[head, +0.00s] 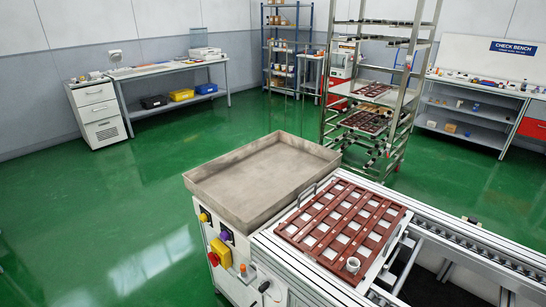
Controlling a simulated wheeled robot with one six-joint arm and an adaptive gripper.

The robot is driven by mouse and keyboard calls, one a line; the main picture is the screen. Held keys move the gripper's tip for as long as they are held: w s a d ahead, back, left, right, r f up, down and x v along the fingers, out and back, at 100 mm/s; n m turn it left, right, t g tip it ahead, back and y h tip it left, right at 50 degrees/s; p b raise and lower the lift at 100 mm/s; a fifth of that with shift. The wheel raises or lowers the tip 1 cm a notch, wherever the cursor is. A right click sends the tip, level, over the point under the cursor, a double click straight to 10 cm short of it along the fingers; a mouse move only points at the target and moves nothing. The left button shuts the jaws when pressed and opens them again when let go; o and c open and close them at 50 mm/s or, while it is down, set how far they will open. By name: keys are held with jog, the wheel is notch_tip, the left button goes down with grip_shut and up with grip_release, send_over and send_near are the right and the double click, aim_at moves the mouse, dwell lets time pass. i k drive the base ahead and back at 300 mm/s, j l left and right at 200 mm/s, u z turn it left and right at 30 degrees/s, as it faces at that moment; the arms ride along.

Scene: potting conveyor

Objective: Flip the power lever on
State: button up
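The power lever is not plain to pick out. On the front panel (233,282) of the conveyor unit, at the lower middle of the head view, is a small black-tipped handle (264,286) near the bottom. A small orange-topped part (243,268) is beside it, and a red knob (213,259) is at the left edge of a yellow box (222,252). I cannot tell which is the power lever, or its position. My gripper is not in view.
A grey tray (195,190) tops the unit. The conveyor rail (470,240) runs right. A wheeled rack (405,95) stands behind. Green floor (110,220) to the left is clear.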

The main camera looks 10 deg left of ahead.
aim_at(214, 258)
jog(key=i+j+u, duration=0.3)
jog(key=j, duration=0.2)
jog(key=i+j+u, duration=0.3)
jog(key=i+j, duration=0.05)
jog(key=i, duration=0.1)
